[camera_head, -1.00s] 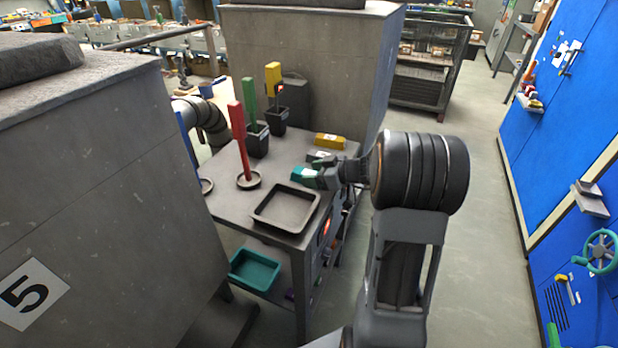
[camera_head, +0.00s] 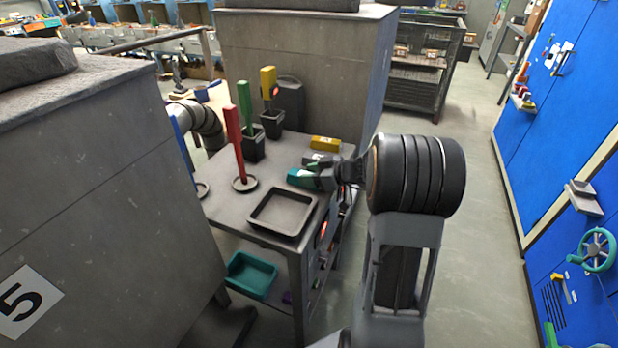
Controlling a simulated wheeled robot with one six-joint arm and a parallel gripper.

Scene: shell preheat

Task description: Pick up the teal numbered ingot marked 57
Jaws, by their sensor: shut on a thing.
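The teal ingot (camera_head: 299,178) is at the far side of the grey table (camera_head: 227,208), and its left end sticks out from between the fingers of my gripper (camera_head: 312,179). My gripper is shut on it from the right side. The fingers hide much of the ingot, and I cannot read its number. I cannot tell whether the ingot touches the table top or is slightly above it.
A yellow ingot (camera_head: 326,143) lies behind my gripper, with a grey block (camera_head: 312,158) between. An empty dark tray (camera_head: 282,213) stands in front. Red (camera_head: 233,140), green (camera_head: 244,105) and yellow (camera_head: 268,85) upright bars stand left. A teal bin (camera_head: 250,275) sits on the lower shelf.

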